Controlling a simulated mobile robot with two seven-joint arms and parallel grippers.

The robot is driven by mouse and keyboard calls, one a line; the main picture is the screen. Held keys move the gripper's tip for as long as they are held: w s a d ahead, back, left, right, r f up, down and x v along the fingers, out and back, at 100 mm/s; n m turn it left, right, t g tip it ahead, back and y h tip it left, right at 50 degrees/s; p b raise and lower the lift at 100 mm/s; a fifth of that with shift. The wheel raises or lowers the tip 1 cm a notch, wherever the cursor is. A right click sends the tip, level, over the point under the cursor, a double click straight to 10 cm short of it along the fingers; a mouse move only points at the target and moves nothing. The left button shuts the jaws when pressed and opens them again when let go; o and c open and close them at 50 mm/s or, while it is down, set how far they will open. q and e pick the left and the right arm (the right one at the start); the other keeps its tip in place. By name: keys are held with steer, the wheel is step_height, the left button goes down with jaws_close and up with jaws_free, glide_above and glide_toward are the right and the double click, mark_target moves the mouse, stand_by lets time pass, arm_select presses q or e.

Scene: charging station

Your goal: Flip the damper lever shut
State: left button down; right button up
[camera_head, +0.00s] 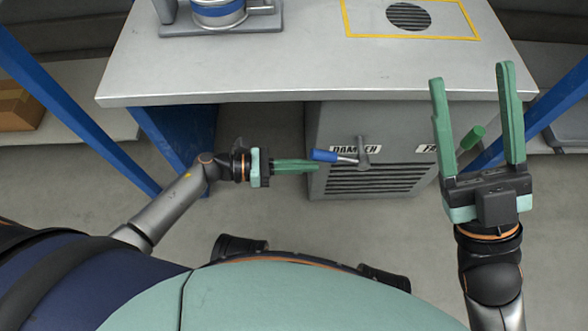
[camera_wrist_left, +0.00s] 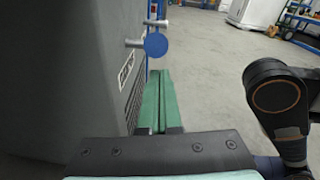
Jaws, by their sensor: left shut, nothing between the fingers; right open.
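The damper lever (camera_head: 337,156) has a blue grip and a grey pivot, and sits on the front of a grey unit (camera_head: 325,120) under the table, by a "DAMPER" label. Its grip points left in the head view. In the left wrist view the round blue end of the lever (camera_wrist_left: 155,45) faces the camera, beyond the fingertips. My left gripper (camera_head: 318,167) is shut and empty, its tips just left of and slightly below the blue grip; I cannot tell whether they touch. My right gripper (camera_head: 470,75) is open and empty, raised at the right.
A green-handled lever (camera_head: 474,137) sits by the fan label, partly behind my right gripper. The table (camera_head: 280,60) overhangs the unit, with blue legs at its sides. A blue-banded canister (camera_head: 218,12) and a yellow-framed round vent (camera_head: 409,17) are on top.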

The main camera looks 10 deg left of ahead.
arm_select(q)
steer(key=shift+w+d+r, duration=0.1)
steer(key=shift+r, duration=0.3)
steer(key=shift+r, duration=0.1)
